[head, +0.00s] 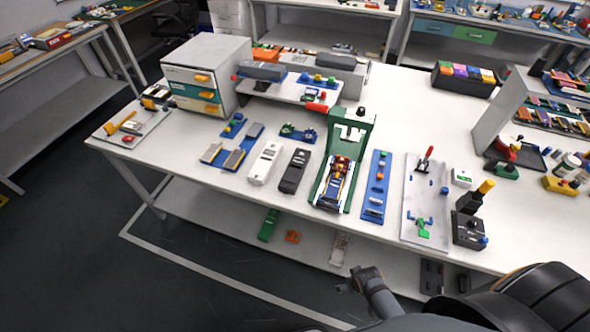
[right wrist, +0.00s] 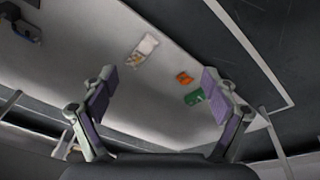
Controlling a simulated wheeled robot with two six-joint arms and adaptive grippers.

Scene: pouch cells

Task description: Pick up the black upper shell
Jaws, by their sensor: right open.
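The black upper shell (head: 295,171) lies flat on the white table, between a white shell (head: 265,163) on its left and a green fixture (head: 343,160) on its right. My right gripper (head: 362,279) is in front of the table, lower in the picture than the shell and well apart from it. In the right wrist view its two purple-padded fingers (right wrist: 158,85) are spread wide with nothing between them. The black shell does not show clearly in that view. My left gripper is not in view.
A blue strip (head: 376,186) and a white board (head: 426,200) stand right of the fixture. A drawer cabinet (head: 205,75) is at the back left. The lower shelf (head: 215,222) holds a green part (head: 269,225) and an orange part (head: 292,236).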

